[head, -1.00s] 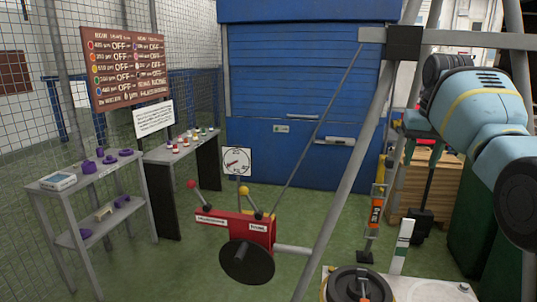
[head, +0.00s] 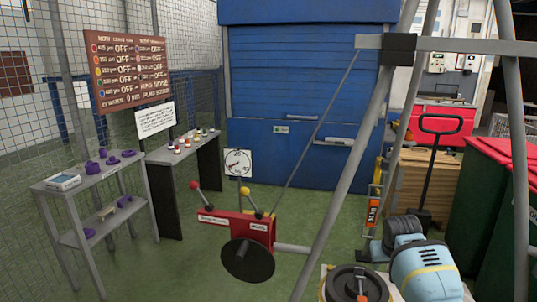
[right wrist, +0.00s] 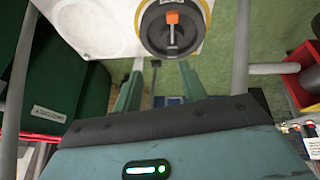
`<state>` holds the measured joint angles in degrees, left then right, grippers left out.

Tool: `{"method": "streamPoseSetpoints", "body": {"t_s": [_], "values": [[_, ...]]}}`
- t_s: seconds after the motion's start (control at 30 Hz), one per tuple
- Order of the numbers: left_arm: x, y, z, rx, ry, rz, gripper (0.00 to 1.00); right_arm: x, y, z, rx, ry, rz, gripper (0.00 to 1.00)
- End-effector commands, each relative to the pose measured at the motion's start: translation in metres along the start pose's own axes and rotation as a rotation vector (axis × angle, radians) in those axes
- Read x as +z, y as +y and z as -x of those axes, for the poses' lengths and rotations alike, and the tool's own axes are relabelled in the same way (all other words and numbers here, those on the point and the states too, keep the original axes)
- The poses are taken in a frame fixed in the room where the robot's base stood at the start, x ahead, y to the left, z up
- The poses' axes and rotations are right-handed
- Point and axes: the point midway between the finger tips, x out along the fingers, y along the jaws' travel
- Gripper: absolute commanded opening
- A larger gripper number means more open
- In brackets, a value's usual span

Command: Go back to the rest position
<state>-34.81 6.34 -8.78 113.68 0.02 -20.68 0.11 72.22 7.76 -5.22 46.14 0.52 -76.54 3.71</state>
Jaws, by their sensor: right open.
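My right arm shows at the lower right of the head view, over the white table (head: 317,290). Its gripper is seen closely in the right wrist view (right wrist: 160,86), with two green fingers apart and nothing between them. A black round disc with an orange handle (right wrist: 173,42) lies beyond the fingers there; in the head view the same disc (head: 345,285) sits on the table, left of my arm. My left gripper is not in view.
A red lever box (head: 235,228) with a black wheel (head: 247,262) stands left of a grey slanted frame post (head: 352,160). Two shelves hold small items at left. Green bins (head: 480,200) stand at right. Green floor is open in the middle.

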Motion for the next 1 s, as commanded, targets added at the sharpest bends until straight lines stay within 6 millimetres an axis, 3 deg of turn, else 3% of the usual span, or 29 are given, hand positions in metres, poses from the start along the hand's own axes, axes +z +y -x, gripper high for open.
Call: {"method": "streamPoseSetpoints", "body": {"t_s": [0.03, 0.2, 0.5, 0.77, 1.0], "values": [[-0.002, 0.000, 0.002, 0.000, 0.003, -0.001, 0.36, 0.019, -0.004, -0.016, -0.001, 0.008, 0.015, 0.42], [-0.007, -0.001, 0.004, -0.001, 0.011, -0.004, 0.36, 0.079, -0.019, -0.060, -0.011, 0.051, 0.060, 0.42], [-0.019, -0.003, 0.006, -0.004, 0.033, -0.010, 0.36, 0.200, -0.044, -0.103, -0.053, 0.126, 0.130, 0.42], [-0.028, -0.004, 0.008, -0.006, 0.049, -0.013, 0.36, 0.309, -0.065, -0.105, -0.109, 0.191, 0.173, 0.42], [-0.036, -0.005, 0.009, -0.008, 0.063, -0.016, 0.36, 0.406, -0.080, -0.077, -0.171, 0.250, 0.193, 0.42]]}}
